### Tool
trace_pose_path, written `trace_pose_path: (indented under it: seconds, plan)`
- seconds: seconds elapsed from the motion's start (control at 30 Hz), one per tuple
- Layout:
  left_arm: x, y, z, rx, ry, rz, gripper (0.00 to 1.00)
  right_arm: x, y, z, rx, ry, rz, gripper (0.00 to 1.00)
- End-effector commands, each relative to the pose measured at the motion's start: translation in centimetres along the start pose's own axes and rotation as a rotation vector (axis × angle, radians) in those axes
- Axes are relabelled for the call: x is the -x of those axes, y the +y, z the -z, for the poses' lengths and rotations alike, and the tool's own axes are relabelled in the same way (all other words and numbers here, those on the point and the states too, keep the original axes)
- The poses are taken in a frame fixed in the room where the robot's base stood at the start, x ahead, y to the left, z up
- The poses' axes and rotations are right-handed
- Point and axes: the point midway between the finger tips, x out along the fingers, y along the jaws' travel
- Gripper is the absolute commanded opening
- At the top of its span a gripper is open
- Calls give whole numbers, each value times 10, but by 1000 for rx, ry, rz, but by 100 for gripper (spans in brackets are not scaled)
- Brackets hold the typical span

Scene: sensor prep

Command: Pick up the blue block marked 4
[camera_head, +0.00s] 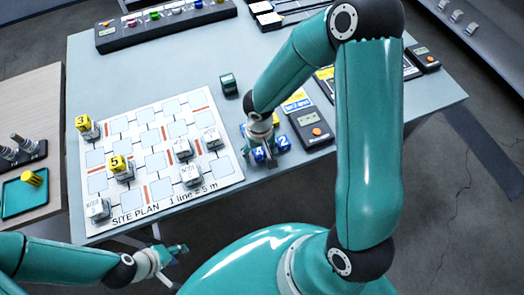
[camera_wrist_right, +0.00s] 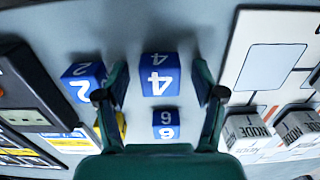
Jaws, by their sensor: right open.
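The blue block marked 4 (camera_head: 259,155) sits on the table to the right of the site plan. In the right wrist view, block 4 (camera_wrist_right: 160,75) appears between and just beyond the fingertips of my open right gripper (camera_wrist_right: 160,90). In the head view, my right gripper (camera_head: 258,140) is over the block, partly hiding it. I cannot tell whether the fingers touch it. My left gripper (camera_head: 174,252) is low, in front of the table and away from the blocks; its opening is unclear.
A blue block marked 2 (camera_head: 283,143) stands close on the right. Another blue block (camera_wrist_right: 166,124) and a yellow block (camera_wrist_right: 121,125) are near the right gripper. The site plan (camera_head: 140,196) holds several node blocks. A handheld meter (camera_head: 309,128) lies to the right.

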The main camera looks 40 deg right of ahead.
Motion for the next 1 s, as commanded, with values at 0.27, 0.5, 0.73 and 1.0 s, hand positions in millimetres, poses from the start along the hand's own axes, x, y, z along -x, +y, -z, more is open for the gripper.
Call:
trace_pose_path:
  seconds: [0.27, 0.5, 0.73, 1.0]
  plan:
    - [0, 0, 0, 0, 0, 0, 40, 1, 0, 0, 0, 0, 0, 39]
    - [0, 0, 0, 0, 0, 0, 40, 1, 0, 0, 0, 0, 0, 12]
    - [0, 0, 0, 0, 0, 0, 40, 3, 0, 0, -1, 1, 0, 12]
    - [4, 2, 0, 0, 0, 0, 40, 25, 0, 1, -2, 5, 0, 12]
